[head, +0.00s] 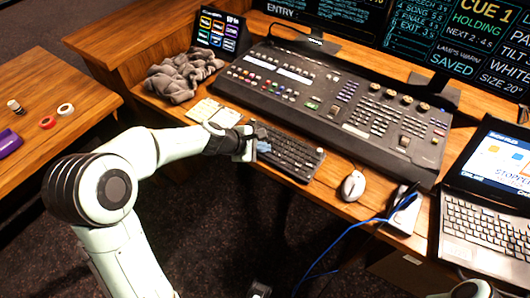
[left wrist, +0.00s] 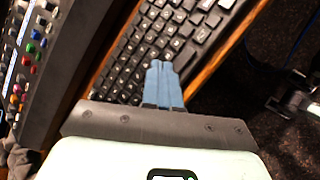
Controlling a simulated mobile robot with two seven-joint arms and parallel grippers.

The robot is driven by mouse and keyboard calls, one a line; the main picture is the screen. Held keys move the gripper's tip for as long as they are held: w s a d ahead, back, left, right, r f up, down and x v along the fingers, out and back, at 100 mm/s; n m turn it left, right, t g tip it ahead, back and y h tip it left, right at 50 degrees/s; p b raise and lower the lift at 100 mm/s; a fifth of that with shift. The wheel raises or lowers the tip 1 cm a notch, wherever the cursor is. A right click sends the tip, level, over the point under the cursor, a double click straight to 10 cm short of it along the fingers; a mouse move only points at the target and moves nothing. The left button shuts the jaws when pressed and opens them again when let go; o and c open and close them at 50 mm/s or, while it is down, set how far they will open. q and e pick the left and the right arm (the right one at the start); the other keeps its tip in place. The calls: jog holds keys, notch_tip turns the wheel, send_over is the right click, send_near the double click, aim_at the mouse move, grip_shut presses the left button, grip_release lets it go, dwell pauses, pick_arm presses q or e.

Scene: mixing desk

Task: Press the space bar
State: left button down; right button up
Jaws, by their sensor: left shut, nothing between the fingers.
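The black keyboard (head: 296,156) lies on the desk in front of the large mixing desk. My left gripper (head: 262,140) is over the keyboard's left end in the head view. In the left wrist view its blue fingers (left wrist: 160,68) are shut together with nothing between them. They point at the keys of the keyboard (left wrist: 135,57), close to its near edge. I cannot tell whether the tips touch a key. The space bar is not clearly made out; the fingers hide part of the near key rows.
The mixing desk (head: 330,100) stands behind the keyboard. A mouse (head: 353,186) lies right of it, with a blue cable (head: 345,235) and laptop (head: 487,225) further right. A grey cloth (head: 180,76) lies at left. The desk's near edge runs close to the keyboard.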

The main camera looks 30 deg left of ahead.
aim_at(262, 156)
pick_arm(q)
jog(key=shift+f+b, duration=0.3)
jog(key=shift+f, duration=0.05)
pick_arm(e)
jog(key=shift+s+f, duration=0.1)
jog(key=shift+f, duration=0.2)
pick_arm(q)
jog(key=shift+r+p, duration=0.65)
jog(key=shift+r, duration=0.1)
pick_arm(e)
jog(key=shift+w+r, duration=0.2)
jog(key=shift+r, duration=0.5)
pick_arm(q)
notch_tip(262, 156, up, 5)
jog(key=p, duration=0.4)
pick_arm(e)
jog(key=r, duration=0.1)
jog(key=w+r, duration=0.1)
jog(key=r, duration=0.2)
jog(key=shift+w+r, duration=0.25)
jog(key=shift+r, duration=0.05)
